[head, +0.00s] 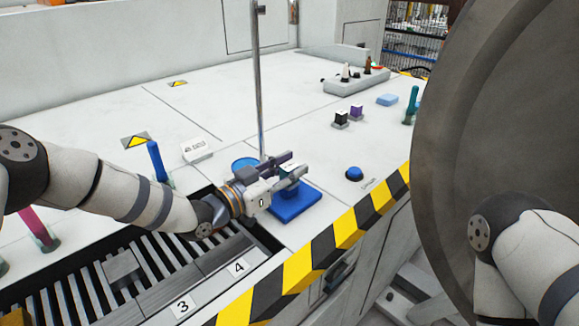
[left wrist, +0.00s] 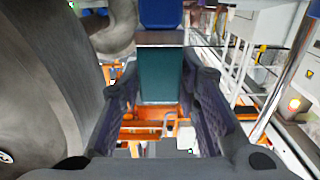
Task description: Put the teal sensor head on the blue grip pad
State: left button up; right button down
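My left gripper (head: 291,174) reaches in over the blue grip pad (head: 300,209), near the table's striped front edge. In the left wrist view the teal sensor head (left wrist: 161,75) is a teal block between the two fingers (left wrist: 161,90), which appear closed on its sides. A blue part (left wrist: 161,13) shows beyond the block there. In the head view the fingers hide most of the sensor head. I cannot tell whether it touches the pad. My right gripper is not in view.
A thin metal pole (head: 257,80) stands just behind my left gripper. A large grey wheel (head: 450,150) fills the right side. A blue button (head: 354,173) sits right of the pad. Slatted rack (head: 120,268) lies at front left. The white table's middle is mostly clear.

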pick_arm(q)
jog(key=shift+o, duration=0.5)
jog(key=shift+r, duration=0.15)
jog(key=shift+s+a+r, duration=0.1)
jog(key=shift+a+r, duration=0.05)
jog(key=shift+r, duration=0.05)
jog(key=p+v, duration=0.1)
jog(key=v, duration=1)
jog(key=shift+s+a, duration=0.2)
jog(key=shift+s, duration=0.05)
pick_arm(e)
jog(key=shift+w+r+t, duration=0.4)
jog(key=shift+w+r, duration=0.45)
pick_arm(q)
jog(key=shift+f, duration=0.15)
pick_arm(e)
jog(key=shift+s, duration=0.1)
